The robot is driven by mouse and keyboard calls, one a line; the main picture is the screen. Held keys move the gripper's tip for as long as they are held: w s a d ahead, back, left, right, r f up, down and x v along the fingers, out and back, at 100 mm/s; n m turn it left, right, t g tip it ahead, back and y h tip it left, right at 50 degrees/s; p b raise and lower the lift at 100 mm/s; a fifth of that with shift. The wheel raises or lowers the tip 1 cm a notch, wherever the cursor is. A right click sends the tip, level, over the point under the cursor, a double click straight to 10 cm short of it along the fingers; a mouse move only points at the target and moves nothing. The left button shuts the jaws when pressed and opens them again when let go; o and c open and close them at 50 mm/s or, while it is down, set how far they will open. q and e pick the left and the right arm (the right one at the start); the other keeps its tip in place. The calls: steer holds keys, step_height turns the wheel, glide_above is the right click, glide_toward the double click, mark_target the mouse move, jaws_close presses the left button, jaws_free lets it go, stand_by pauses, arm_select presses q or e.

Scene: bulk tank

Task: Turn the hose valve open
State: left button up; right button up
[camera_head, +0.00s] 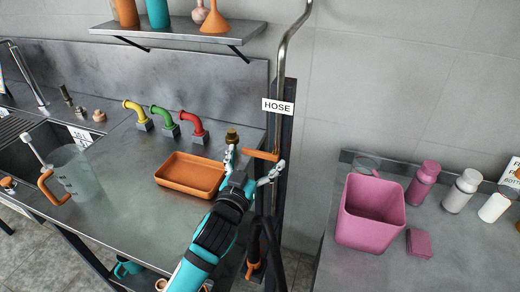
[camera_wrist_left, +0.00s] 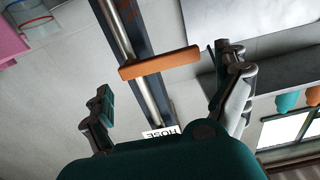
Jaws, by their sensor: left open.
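The hose valve has an orange lever handle (camera_head: 262,155) on a vertical metal pipe (camera_head: 281,75), below a white HOSE sign (camera_head: 278,106). The lever lies roughly crosswise to the pipe. It also shows in the left wrist view as an orange bar (camera_wrist_left: 160,63) across the pipe (camera_wrist_left: 145,90). My left gripper (camera_head: 255,161) is open, with its fingers spread to either side of the lever. In the left wrist view, the lever appears between the two fingers, ahead of the palm, and I see no grip on it. My right gripper is not in view.
The steel counter on the left holds an orange tray (camera_head: 191,174), a clear jug (camera_head: 75,172) and yellow, green and red taps (camera_head: 195,128). On the right table stand a pink bin (camera_head: 371,212) and several bottles (camera_head: 423,183). A dark post (camera_head: 286,140) stands by the pipe.

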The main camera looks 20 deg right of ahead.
mark_target(259, 154)
arm_select(q)
steer(key=shift+x, duration=1.75)
steer(key=c, duration=1.4)
